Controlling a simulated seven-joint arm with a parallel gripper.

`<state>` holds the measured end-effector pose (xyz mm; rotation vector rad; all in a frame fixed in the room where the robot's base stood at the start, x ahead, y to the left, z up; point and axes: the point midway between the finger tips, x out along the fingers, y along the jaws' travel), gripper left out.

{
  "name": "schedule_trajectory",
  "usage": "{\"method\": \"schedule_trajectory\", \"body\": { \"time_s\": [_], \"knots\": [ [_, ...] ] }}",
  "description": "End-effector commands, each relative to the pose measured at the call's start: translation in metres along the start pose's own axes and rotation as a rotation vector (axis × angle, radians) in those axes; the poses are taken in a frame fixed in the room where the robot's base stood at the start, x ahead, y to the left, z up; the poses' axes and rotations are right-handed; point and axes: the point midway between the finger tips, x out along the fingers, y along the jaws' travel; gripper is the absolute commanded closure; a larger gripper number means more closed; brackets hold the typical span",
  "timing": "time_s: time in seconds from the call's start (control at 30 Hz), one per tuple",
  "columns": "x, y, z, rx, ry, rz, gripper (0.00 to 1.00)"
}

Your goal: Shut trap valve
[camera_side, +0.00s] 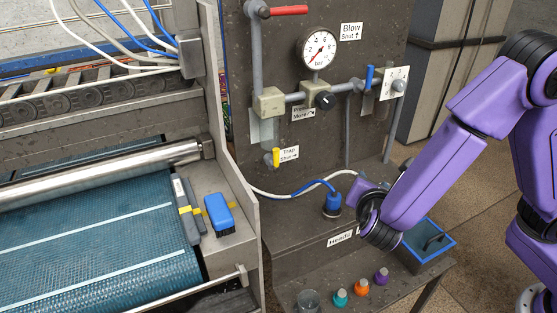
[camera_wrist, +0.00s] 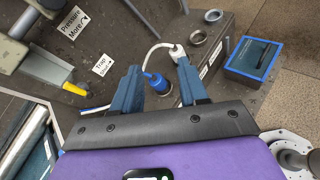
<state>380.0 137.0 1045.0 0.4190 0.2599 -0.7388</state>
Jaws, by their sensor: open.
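The trap valve has a small yellow handle (camera_side: 276,157), roughly upright in the side view, low on the dark panel beside the "Trap Shut" label (camera_side: 289,153). In the wrist view the yellow handle (camera_wrist: 75,89) is at the left, outside my fingers, with the label (camera_wrist: 103,64) to its upper right. My gripper (camera_wrist: 158,78) is open and empty. Its blue-grey fingers are apart, to the right of the handle and not touching it. In the side view my wrist hides most of the fingers.
A blue hose fitting (camera_side: 333,203) stands on the ledge, and shows beyond my fingers in the wrist view (camera_wrist: 157,84). A blue-rimmed tray (camera_side: 448,250) is at the right. Coloured heads (camera_side: 361,287) stand in front. Pressure valve, gauge (camera_side: 318,48) and blue lever (camera_side: 369,77) are above.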

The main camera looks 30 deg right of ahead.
Motion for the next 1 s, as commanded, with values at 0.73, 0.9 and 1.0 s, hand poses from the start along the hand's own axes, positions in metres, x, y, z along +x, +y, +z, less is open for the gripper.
{"method": "schedule_trajectory", "body": {
  "time_s": [0.73,0.9,1.0],
  "knots": [
    [-0.021,0.123,-0.096,-0.386,-0.298,0.545,0.57],
    [0.005,0.14,-0.09,-0.384,-0.297,0.542,0.57],
    [0.02,0.15,-0.087,-0.385,-0.297,0.543,0.57]
  ]
}}
